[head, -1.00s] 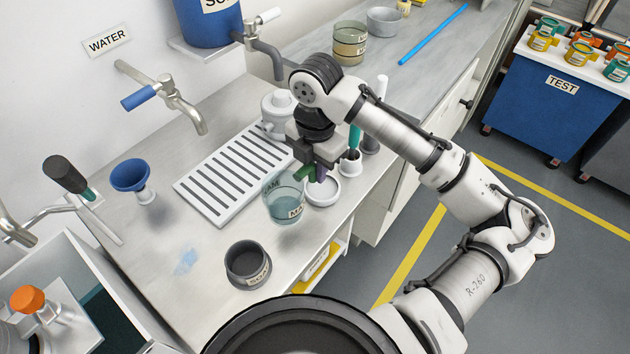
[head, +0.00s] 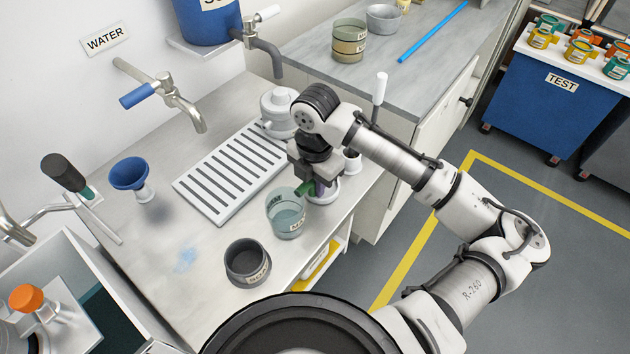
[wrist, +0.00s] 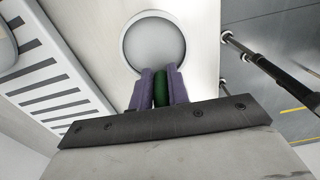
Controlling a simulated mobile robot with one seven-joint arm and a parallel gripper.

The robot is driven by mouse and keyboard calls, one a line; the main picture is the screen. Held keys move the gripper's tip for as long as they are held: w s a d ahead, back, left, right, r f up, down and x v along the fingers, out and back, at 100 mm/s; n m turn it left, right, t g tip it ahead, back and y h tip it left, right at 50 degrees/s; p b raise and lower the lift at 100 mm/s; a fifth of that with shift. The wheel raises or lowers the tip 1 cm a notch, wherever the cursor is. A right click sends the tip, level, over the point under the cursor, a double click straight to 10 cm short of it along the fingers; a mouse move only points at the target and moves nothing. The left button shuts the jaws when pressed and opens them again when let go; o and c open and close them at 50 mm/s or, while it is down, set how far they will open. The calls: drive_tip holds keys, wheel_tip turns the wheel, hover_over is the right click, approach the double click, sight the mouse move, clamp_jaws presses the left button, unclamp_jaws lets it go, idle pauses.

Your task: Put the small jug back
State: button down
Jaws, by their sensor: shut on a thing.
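A slotted drain tray (head: 230,182) lies behind the jug, with a white pot (head: 278,105) beyond. A dark grey cup (head: 248,264) stands in front left. A blue funnel (head: 130,174) stands further left. Bare bench lies around the cup.

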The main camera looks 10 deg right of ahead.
drive_tip(key=c, duration=1.3)
unclamp_jaws()
drive_tip(key=shift+c, duration=0.2)
wheel_tip(320, 180, up, 13)
drive_tip(key=shift+b, duration=0.3)
drive_tip(key=shift+f, duration=0.1)
